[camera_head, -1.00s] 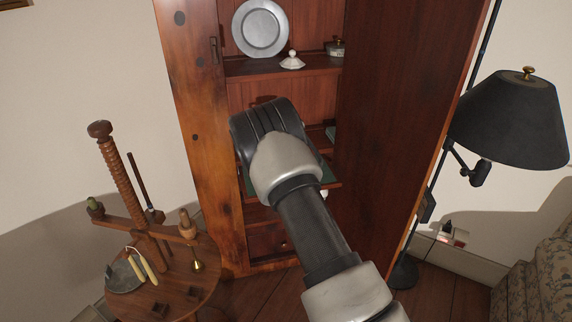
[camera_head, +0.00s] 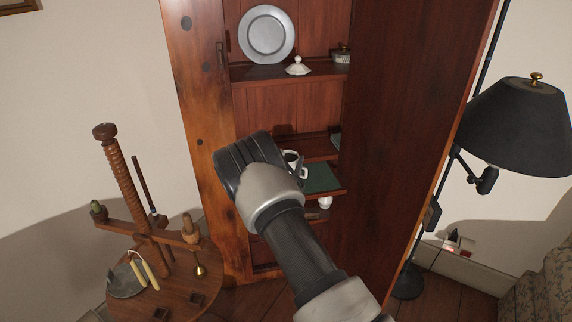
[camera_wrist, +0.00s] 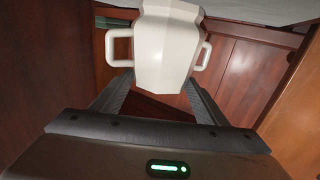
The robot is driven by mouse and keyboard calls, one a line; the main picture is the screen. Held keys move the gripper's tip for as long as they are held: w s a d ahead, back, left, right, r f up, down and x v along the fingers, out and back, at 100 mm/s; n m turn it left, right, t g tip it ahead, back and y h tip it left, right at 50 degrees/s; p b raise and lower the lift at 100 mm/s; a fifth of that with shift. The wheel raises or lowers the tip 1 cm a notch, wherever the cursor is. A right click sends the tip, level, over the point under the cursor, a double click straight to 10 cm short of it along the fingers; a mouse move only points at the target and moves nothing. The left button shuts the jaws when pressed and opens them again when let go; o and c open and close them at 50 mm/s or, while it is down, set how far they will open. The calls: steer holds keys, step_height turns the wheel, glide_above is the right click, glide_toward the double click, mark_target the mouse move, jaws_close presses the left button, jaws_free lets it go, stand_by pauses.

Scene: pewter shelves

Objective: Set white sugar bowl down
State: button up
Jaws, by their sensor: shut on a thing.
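The white sugar bowl (camera_wrist: 168,45) has a handle on each side and fills the top middle of the wrist view. My gripper (camera_wrist: 158,88) is shut on it, with a dark finger reaching up on either side. In the head view, part of the bowl (camera_head: 301,171) shows to the right of my gripper (camera_head: 250,168), inside the cabinet. Its open top looks dark. The fingers are hidden behind my wrist there. A green-topped shelf (camera_head: 322,179) lies beside and below the bowl. I cannot tell whether the bowl touches a surface.
A white lid (camera_head: 298,67), a pewter plate (camera_head: 267,34) and a small tin (camera_head: 341,55) are on the upper shelf. A small white object (camera_head: 325,202) is below the green shelf. The cabinet's side (camera_head: 405,130) and front frame (camera_head: 203,120) flank my arm. A candle stand (camera_head: 150,260) stands left.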

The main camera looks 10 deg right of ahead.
steer(key=shift+f, duration=0.35)
steer(key=o, duration=1.8)
steer(key=shift+c, duration=0.2)
steer(key=shift+r, duration=0.1)
